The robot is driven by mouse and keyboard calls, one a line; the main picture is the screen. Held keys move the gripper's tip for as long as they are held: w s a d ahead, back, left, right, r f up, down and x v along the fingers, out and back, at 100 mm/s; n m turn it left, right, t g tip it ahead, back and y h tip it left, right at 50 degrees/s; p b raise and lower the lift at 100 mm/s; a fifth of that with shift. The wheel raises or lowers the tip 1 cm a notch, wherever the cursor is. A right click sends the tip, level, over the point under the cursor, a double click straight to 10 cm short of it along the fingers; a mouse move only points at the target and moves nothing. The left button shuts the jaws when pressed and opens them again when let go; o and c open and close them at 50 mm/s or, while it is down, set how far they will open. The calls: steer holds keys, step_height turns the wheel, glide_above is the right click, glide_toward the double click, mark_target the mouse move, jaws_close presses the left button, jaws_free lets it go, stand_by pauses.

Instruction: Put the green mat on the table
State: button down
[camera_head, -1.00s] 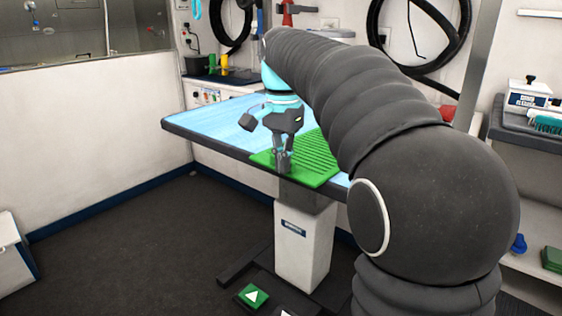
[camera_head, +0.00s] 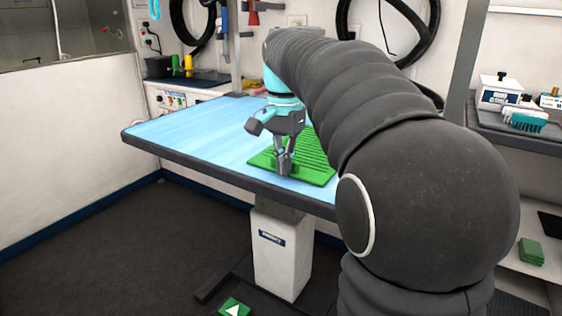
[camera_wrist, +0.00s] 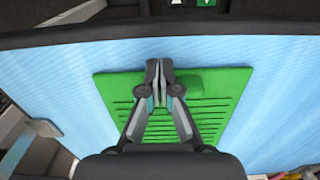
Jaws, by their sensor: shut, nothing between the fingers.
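The green ribbed mat (camera_head: 315,160) lies flat on the blue-topped table (camera_head: 185,130), near its front edge. In the wrist view the whole near part of the mat (camera_wrist: 225,90) shows lying on the blue surface, set back from the table's dark edge (camera_wrist: 150,35). My gripper (camera_head: 283,172) is over the mat near its front part, pointing down. In the wrist view its fingertips (camera_wrist: 159,65) are together with nothing between them. I cannot tell whether the tips touch the mat. My arm hides the right part of the table.
A counter (camera_head: 195,80) with yellow and green bottles stands behind the table. A shelf at the right holds a teal brush (camera_head: 525,119) and a white box. A green pedal (camera_head: 235,308) is on the floor below. The floor at the left is clear.

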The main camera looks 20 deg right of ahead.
steer(key=shift+s+a, duration=0.2)
steer(key=shift+a, duration=0.45)
step_height(320, 180, up, 10)
steer(key=s+a+p, duration=0.1)
steer(key=s+a, duration=0.1)
steer(key=shift+p, duration=0.35)
steer(key=s+a+f+n+t, duration=0.2)
steer(key=s+f+n, duration=0.3)
steer(key=s+f, duration=0.4)
steer(key=s+a+f+n+t, duration=0.2)
steer(key=s+f+n, duration=0.3)
steer(key=s+f, duration=0.4)
step_height(320, 180, down, 3)
steer(key=shift+a+f+n+t, duration=0.1)
steer(key=shift+a+n+t, duration=0.15)
steer(key=shift+t, duration=0.45)
steer(key=shift+s, duration=0.1)
